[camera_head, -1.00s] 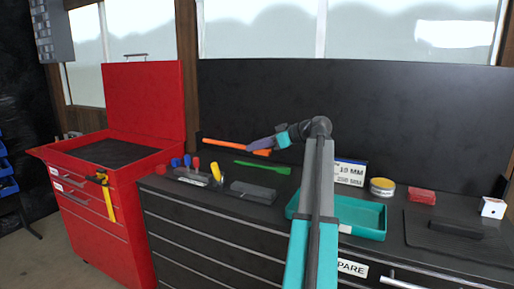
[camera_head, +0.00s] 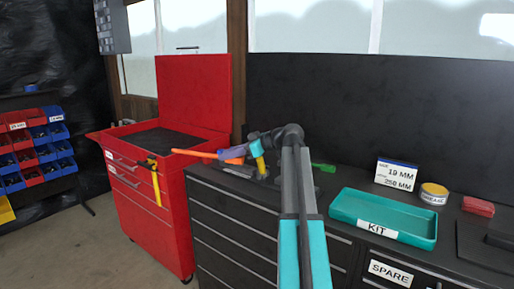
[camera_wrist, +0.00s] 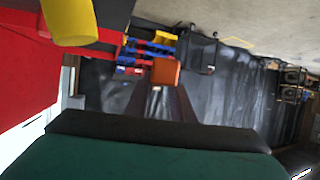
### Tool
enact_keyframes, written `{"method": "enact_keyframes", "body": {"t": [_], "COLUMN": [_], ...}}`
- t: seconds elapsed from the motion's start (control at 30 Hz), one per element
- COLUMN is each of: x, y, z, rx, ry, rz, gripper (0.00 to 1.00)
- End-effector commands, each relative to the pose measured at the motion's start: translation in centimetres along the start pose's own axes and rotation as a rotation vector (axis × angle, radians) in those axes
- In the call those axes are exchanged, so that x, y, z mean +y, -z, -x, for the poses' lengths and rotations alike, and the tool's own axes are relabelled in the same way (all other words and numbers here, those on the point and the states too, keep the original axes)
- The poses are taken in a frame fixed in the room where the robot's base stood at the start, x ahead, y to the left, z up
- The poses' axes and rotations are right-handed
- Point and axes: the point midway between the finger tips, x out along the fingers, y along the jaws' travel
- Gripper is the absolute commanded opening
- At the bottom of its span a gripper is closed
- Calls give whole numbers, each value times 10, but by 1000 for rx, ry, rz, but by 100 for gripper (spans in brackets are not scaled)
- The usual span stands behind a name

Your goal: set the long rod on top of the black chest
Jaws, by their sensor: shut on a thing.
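The long orange rod (camera_head: 196,153) is held roughly level by my gripper (camera_head: 234,152), which is shut on it near its right end. In the head view, the rod's left part overlaps the red cart's right edge; its exact height is hard to judge. In the wrist view, an orange square end (camera_wrist: 165,73) shows beyond my dark fingers (camera_wrist: 163,103). The black chest (camera_head: 235,215) has drawers in front and a raised dark panel (camera_head: 370,115) behind. My arm hides part of its top.
The red cart (camera_head: 150,220) stands open at left. On the chest are a yellow handle (camera_head: 258,156), a green tool (camera_head: 322,168), a teal kit tray (camera_head: 350,208), a size sign (camera_head: 396,174) and a grease tin (camera_head: 433,195). Blue and red bins (camera_head: 35,150) are at far left.

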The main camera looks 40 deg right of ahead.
Motion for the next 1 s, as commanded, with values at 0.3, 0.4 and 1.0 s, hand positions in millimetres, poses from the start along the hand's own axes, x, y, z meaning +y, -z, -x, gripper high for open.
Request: {"method": "enact_keyframes", "body": {"t": [0.3, 0.4, 1.0], "x": [-73, -96, -236], "y": [0, -2, -32], "z": [-99, -127, -263], "rx": [0, 0, -7], "ry": [80, 93, 48], "rz": [32, 35, 15], "gripper": [0, 0, 0]}}
